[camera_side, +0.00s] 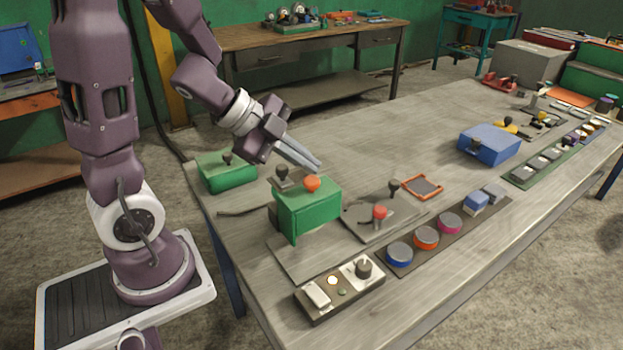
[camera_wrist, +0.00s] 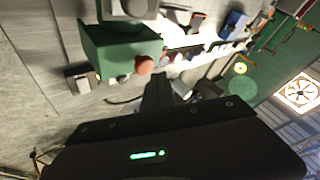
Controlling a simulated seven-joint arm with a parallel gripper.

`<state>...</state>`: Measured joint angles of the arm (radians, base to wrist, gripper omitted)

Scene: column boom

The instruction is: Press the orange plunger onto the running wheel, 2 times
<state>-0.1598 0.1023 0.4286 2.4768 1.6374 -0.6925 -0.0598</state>
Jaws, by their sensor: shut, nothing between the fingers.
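An orange plunger (camera_side: 312,184) stands up from the top of a green box-shaped machine (camera_side: 308,212) near the front left of the bench. In the wrist view the orange plunger (camera_wrist: 144,65) shows at the edge of the green machine (camera_wrist: 115,42). My gripper (camera_side: 318,166) is shut and empty. Its fingertips point right and down, and in the side view they appear just above the plunger; I see no contact. In the wrist view the shut fingers (camera_wrist: 157,80) end close beside the plunger. The running wheel cannot be made out in either view.
A dark knob (camera_side: 282,172) stands beside the plunger. A plate with a red knob (camera_side: 380,212) lies to the right. A switch box (camera_side: 338,288) and a row of coloured buttons (camera_side: 426,237) lie in front. A blue box (camera_side: 489,146) stands farther right. The bench middle is clear.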

